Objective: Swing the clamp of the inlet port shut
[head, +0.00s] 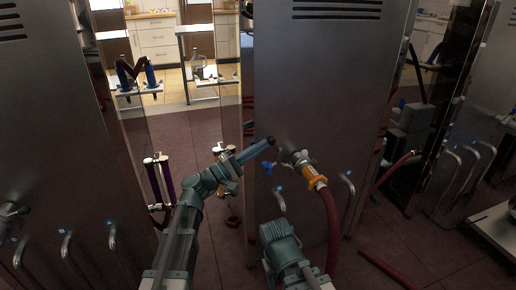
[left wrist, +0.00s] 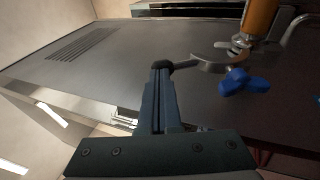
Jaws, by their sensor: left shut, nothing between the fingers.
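The inlet port's silver clamp (head: 296,157) is on the front of the steel cabinet, with an orange hose coupling (head: 314,177) and a red hose (head: 331,225) hanging below. In the left wrist view the clamp (left wrist: 212,58) is a curved metal piece with a blue wing nut (left wrist: 243,82) beside the orange coupling (left wrist: 260,18). My left gripper (head: 268,142) is shut and empty, just left of the clamp. In the left wrist view its dark fingertip (left wrist: 162,66) is at the clamp's outer end; I cannot tell if they touch. My right gripper is not in view.
The steel cabinet (head: 325,80) fills the middle, with a curved pipe (head: 347,190) at right of the hose. Another steel cabinet (head: 60,110) stands at left. Purple-dark cylinders (head: 160,180) stand between them. A white table (head: 140,88) is farther back. Another hose (head: 385,268) lies on the floor.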

